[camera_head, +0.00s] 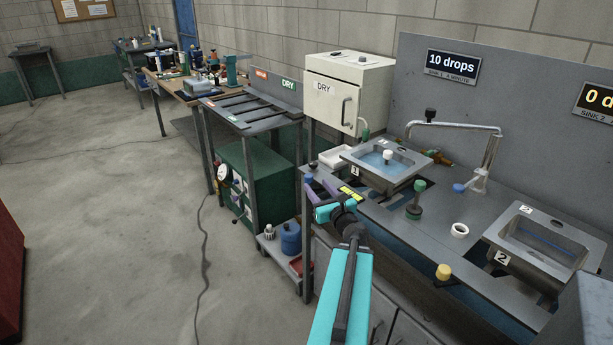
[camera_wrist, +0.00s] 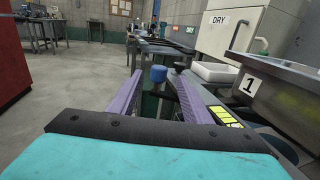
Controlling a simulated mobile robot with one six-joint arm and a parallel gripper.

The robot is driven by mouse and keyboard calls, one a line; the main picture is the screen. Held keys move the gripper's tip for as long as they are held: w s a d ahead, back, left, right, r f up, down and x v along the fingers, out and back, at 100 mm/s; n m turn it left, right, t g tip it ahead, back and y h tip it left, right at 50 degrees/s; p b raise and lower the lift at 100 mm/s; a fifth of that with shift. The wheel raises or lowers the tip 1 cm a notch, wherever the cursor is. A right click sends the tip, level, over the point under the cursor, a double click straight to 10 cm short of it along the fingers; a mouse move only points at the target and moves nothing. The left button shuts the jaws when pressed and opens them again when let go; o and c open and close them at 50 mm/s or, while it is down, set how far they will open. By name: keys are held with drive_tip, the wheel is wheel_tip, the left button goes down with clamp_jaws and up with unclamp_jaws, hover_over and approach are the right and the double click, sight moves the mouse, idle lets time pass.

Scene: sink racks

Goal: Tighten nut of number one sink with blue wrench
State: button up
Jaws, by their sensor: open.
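The number one sink (camera_head: 413,176) is a grey basin with water in it and a "1" plate on its front corner. Its "1" plate (camera_wrist: 250,84) is at the right in the wrist view. The nut under this sink is hidden. My gripper (camera_head: 318,189) is open at the front-left edge of the sink bench, with its purple fingers apart. In the wrist view, a blue-topped piece on a dark stem (camera_wrist: 158,74) shows between the fingers of my gripper (camera_wrist: 160,98), apart from both. I cannot tell whether it belongs to the blue wrench; no full wrench shows.
The number two sink (camera_head: 550,238) is at the right. A sign (camera_head: 452,64) reads "10 drops". A white DRY cabinet (camera_head: 330,85) stands behind the bench.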

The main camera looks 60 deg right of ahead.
sight(307, 174)
drive_tip(key=x, duration=0.3)
drive_tip(key=shift+w+d, duration=0.1)
drive_tip(key=shift+d, duration=0.05)
drive_tip(key=shift+p+x, duration=1)
drive_tip(key=shift+x, duration=3.05)
clamp_jaws()
